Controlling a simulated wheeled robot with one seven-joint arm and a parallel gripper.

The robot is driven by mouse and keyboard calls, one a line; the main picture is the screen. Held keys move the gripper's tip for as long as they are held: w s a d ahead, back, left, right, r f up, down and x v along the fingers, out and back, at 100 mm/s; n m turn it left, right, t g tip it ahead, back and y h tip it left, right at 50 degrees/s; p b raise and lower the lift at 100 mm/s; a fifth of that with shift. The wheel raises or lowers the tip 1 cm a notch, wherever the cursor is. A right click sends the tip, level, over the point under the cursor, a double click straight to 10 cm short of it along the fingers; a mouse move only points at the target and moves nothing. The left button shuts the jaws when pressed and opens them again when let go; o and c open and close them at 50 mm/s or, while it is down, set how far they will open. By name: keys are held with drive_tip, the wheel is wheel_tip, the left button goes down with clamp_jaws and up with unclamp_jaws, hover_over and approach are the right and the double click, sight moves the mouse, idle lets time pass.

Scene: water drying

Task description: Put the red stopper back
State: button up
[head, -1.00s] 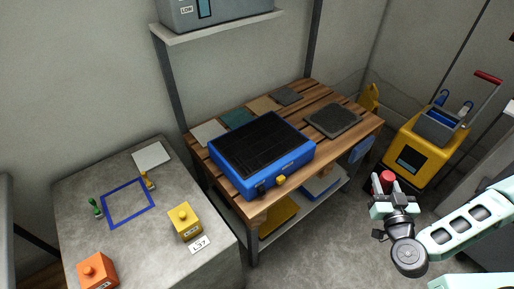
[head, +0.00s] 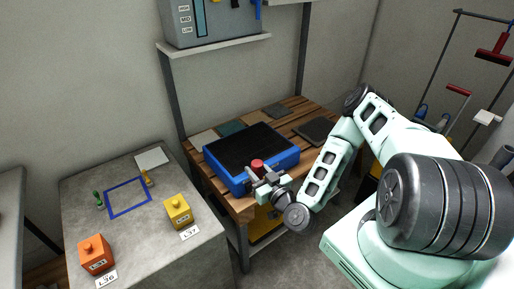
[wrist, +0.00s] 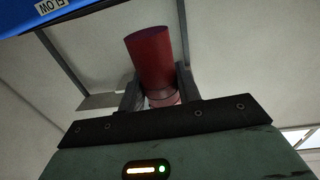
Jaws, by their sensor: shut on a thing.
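The red stopper (wrist: 152,58) is a red cylinder held between the two fingers of my gripper (wrist: 160,88) in the wrist view. In the head view the red top of the stopper (head: 257,164) shows at the tip of my gripper (head: 262,174). My gripper is shut on it, in front of the blue box with a black ribbed top (head: 268,148). I cannot tell whether the stopper touches the box. The lower part of the box's front is hidden behind my gripper. The box's blue edge (wrist: 60,12) shows at the top left of the wrist view.
The box stands on a slatted wooden bench (head: 300,112) with several flat pads. A grey table (head: 130,240) at the left holds a yellow block (head: 178,211), an orange block (head: 95,254) and a blue square outline (head: 127,212). A shelf (head: 215,46) hangs above the bench.

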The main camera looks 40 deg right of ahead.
drive_tip(key=w+d+r+m+h+b, duration=0.1)
drive_tip(key=w+d+h+b, duration=0.2)
drive_tip(key=w, duration=0.4)
wheel_tip(320, 180, up, 4)
drive_tip(key=m+h+b, duration=0.1)
drive_tip(key=m+b, duration=0.1)
drive_tip(key=b, duration=0.1)
hover_over(253, 157)
drive_tip(key=shift+g, duration=0.3)
wheel_tip(253, 157, down, 8)
drive_tip(key=shift+s+f, duration=0.15)
drive_tip(key=shift+f, duration=0.1)
drive_tip(key=shift+a+f, duration=0.1)
drive_tip(key=shift+f+b, duration=0.15)
drive_tip(key=shift+b, duration=0.15)
drive_tip(key=o, duration=1)
drive_tip(key=shift+o, duration=0.3)
